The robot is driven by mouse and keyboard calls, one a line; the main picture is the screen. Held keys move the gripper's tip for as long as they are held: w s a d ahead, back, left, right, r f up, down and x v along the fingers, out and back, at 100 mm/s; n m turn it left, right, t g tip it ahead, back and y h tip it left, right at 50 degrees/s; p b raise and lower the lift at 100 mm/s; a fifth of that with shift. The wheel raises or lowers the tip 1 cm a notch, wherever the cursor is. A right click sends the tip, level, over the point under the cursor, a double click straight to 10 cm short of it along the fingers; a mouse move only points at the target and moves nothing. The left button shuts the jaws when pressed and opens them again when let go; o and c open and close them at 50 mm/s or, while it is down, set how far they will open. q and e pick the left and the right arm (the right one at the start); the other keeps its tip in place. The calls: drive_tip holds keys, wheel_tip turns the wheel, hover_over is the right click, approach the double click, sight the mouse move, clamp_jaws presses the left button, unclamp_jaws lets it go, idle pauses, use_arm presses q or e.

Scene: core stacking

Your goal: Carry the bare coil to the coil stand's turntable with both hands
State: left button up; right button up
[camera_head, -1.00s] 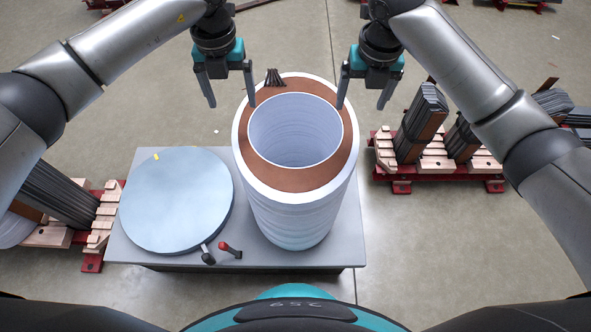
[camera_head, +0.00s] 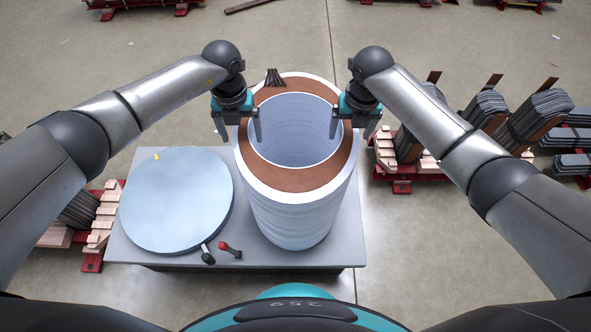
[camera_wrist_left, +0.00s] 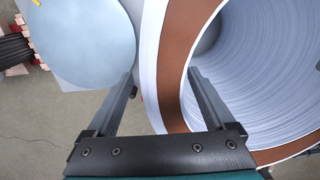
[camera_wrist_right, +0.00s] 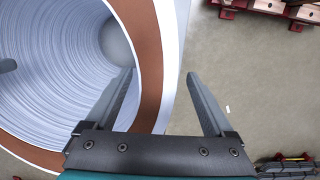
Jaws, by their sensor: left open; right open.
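The bare coil (camera_head: 293,215) stands upright on the right half of the grey stand, a white cylinder with a copper-brown ring on top and an open bore. The turntable (camera_head: 177,200) is a pale round disc on the left half, empty, with a yellow mark. My left gripper (camera_head: 240,140) is open at the coil's left rim. In the left wrist view (camera_wrist_left: 163,88) one finger is over the bore and one is outside the wall. My right gripper (camera_head: 351,138) is open at the right rim; the right wrist view (camera_wrist_right: 158,88) shows its fingers likewise either side of the wall.
Dark leads (camera_head: 275,77) stick up at the coil's back rim. A red-handled lever (camera_head: 230,249) sits at the stand's front between turntable and coil. Red racks with stacked laminations (camera_head: 402,186) stand to the right, another (camera_head: 93,262) to the left.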

use_arm(q)
drive_tip(key=shift+c, duration=0.4)
use_arm(e)
drive_tip(key=shift+c, duration=0.4)
use_arm(q)
clamp_jaws()
use_arm(e)
clamp_jaws()
use_arm(q)
drive_tip(key=shift+w+r, duration=0.15)
drive_tip(key=shift+r, duration=0.05)
use_arm(e)
drive_tip(key=shift+w+r, duration=0.15)
drive_tip(key=shift+w, duration=0.05)
